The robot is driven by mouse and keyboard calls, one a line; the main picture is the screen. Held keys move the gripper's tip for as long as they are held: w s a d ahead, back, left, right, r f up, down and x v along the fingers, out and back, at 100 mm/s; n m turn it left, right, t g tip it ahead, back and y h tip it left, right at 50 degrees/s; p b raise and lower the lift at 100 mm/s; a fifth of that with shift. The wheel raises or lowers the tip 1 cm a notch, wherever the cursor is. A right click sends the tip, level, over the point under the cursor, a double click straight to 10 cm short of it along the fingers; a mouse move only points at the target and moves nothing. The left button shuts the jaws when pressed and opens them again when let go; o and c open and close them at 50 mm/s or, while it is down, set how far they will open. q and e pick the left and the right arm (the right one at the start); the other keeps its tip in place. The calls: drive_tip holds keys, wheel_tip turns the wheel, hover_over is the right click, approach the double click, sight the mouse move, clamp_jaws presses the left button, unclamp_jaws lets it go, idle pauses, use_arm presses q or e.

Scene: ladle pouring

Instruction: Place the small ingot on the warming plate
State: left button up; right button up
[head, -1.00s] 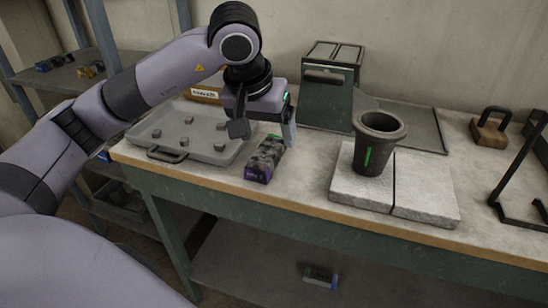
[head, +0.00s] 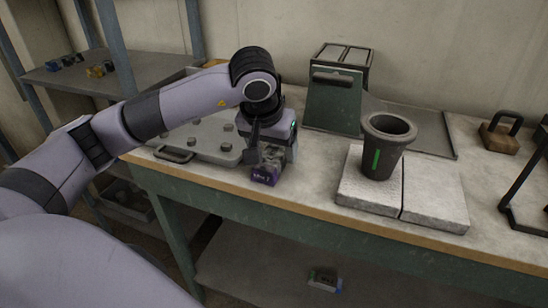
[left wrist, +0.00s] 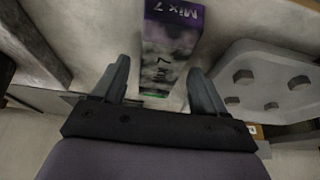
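Several small grey lumps, one of them here (head: 192,140), lie on a light grey tray (head: 207,153) at the left of the bench; I cannot tell which is the small ingot. No plate is marked as the warming plate; a flat grey plate (head: 432,132) lies at the back right. My left gripper (head: 268,158) is low over a purple and grey packet (head: 264,176) marked "Mix 7". In the left wrist view my left gripper (left wrist: 158,68) is open, and the packet (left wrist: 172,35) lies between and beyond its fingers. My right gripper is out of view.
A dark cup with a green stripe (head: 377,160) stands on pale slabs (head: 433,200). A green metal box (head: 333,100) stands behind. A handled block (head: 500,137) and a black frame (head: 519,190) are at the right. The bench's front edge (head: 330,219) is clear.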

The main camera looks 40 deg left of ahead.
use_arm(q)
drive_tip(key=c, duration=1)
drive_tip(key=shift+r, duration=0.1)
clamp_jaws()
drive_tip(key=shift+r, duration=0.1)
